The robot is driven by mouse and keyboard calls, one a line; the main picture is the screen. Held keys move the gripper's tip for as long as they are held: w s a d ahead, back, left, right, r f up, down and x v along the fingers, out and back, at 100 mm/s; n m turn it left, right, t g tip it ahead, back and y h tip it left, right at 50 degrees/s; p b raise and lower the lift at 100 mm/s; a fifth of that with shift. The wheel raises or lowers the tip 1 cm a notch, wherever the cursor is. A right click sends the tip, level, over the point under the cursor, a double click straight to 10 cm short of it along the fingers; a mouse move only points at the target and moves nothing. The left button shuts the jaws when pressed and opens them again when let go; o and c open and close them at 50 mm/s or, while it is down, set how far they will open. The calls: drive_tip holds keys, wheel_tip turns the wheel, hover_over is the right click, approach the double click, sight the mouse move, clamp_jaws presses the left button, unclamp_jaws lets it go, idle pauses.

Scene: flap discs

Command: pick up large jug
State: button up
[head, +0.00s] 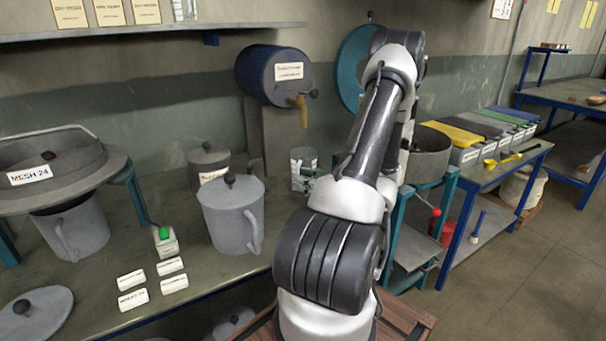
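A grey lidded jug (229,215) with a black lid knob and a side handle stands upright on the bench, left of my arm. A second grey jug (72,228) with a handle stands under the round sieve pan at the far left. Which one counts as the large jug is not marked in this view. My arm rises in the middle of the picture and bends at the top, apart from both jugs. My gripper cannot be made out; my arm's own links hide the area behind them.
The sieve pan (55,172) sits above the left jug. A green-button box (165,240), small labels (131,280) and a loose lid (36,314) lie nearby. A dark lidded pot (208,161) and blue drum (272,75) stand behind. A teal stand (447,215) is right of my arm.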

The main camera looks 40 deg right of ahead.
clamp_jaws()
drive_tip(key=shift+r, duration=0.15)
drive_tip(key=shift+s+r, duration=0.15)
drive_tip(key=shift+r, duration=0.1)
wheel_tip(320, 180, up, 7)
drive_tip(key=s+a, duration=0.2)
drive_tip(key=s, duration=0.7)
drive_tip(key=s+a, duration=0.2)
drive_tip(key=s, duration=0.8)
drive_tip(key=shift+a+f, duration=0.35)
drive_tip(key=shift+s, duration=0.1)
